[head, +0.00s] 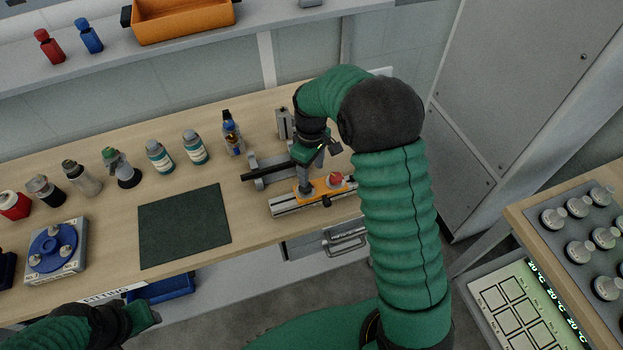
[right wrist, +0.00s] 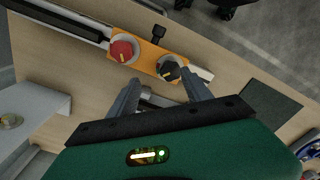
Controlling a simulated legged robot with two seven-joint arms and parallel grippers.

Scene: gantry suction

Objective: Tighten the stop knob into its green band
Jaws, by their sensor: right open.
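An orange carriage (head: 323,188) sits on a metal rail (head: 290,207) near the right end of the bench. It carries a red knob (head: 335,179), and the right wrist view shows this red knob (right wrist: 122,52) beside a black knob (right wrist: 169,71) with a pale pointer mark. I cannot tell which is the stop knob, and no green band can be made out. My right gripper (right wrist: 158,78) is open, its fingers pointing down at the carriage by the black knob; contact is unclear. My left gripper (head: 142,314) is low at the front left, its jaws unclear.
A black handle (right wrist: 158,34) sticks out from the carriage's side. A grey fixture with a dark bar (head: 262,172) lies behind the rail. A dark green mat (head: 184,226) lies left of it. Several bottles stand along the back, and a blue round device (head: 53,247) stands at left.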

